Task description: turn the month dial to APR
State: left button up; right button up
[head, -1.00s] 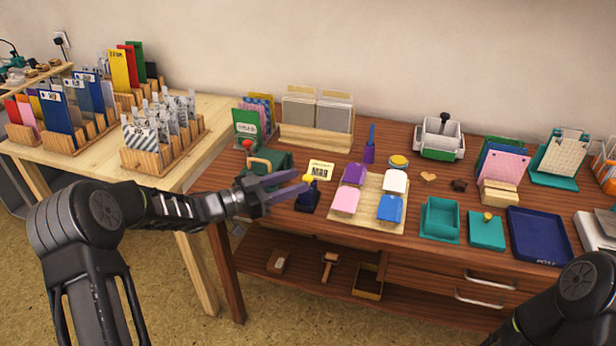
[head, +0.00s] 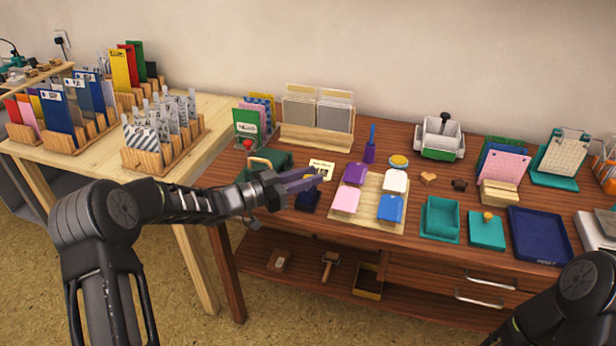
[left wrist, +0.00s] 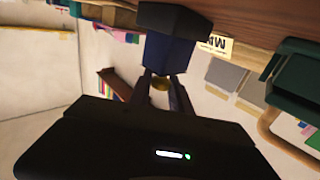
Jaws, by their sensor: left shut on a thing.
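The dark blue dater stand (head: 307,200) stands on the brown table, left of the board with coloured pads, mostly behind my left gripper. My left gripper (head: 322,175) reaches in from the left at the stand and is shut on its dial. In the left wrist view the blue stand (left wrist: 170,52) is at the fingertips, with a round gold part (left wrist: 160,84) between the fingers. A pale yellow card (head: 321,169) lies behind the stand; I cannot read a month on the dial. My right gripper is out of view; only part of that arm shows.
The wooden board (head: 372,220) with pink, purple, white and blue pads is close on the right. A dark green stamp machine (head: 272,160) is close behind on the left. A teal box (head: 440,218) is further right.

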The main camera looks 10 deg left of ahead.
pick_arm(q)
grip_shut()
